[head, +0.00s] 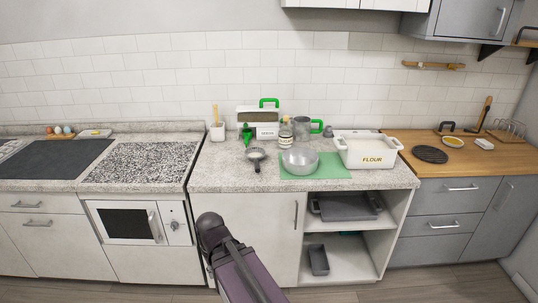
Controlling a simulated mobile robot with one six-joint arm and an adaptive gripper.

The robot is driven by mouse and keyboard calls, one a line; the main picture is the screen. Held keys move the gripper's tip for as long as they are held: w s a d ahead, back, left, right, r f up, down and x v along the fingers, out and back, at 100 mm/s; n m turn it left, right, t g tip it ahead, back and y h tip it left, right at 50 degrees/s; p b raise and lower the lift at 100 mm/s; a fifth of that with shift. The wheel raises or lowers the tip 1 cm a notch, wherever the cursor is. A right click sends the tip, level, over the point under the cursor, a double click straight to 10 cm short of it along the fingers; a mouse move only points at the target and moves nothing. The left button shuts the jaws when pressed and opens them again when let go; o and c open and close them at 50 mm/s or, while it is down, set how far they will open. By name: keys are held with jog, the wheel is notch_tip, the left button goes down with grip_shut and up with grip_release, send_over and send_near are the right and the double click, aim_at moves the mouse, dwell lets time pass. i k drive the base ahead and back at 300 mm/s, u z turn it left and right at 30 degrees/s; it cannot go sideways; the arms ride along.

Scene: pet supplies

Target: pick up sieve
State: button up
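A small round metal utensil with a dark handle (255,155), which looks like the sieve, lies on the speckled counter left of the green mat. Its handle points toward the front edge. It is too small to tell whether its bowl is mesh. A metal cup with a green handle (302,128) stands behind the mat. Part of my arm rises from the bottom edge in front of the cabinet, below the counter top. My gripper does not show, and nothing visible touches the sieve.
A metal bowl (299,162) sits on the green mat (335,171). A white flour bin (371,159) stands to its right, and jars and a white box (258,117) stand behind. The counter left of the sieve (212,174) is clear. Open shelves below hold grey trays.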

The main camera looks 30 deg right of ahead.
aim_at(254, 154)
jog(key=z, duration=0.55)
jog(key=i, duration=0.8)
jog(key=z, duration=0.45)
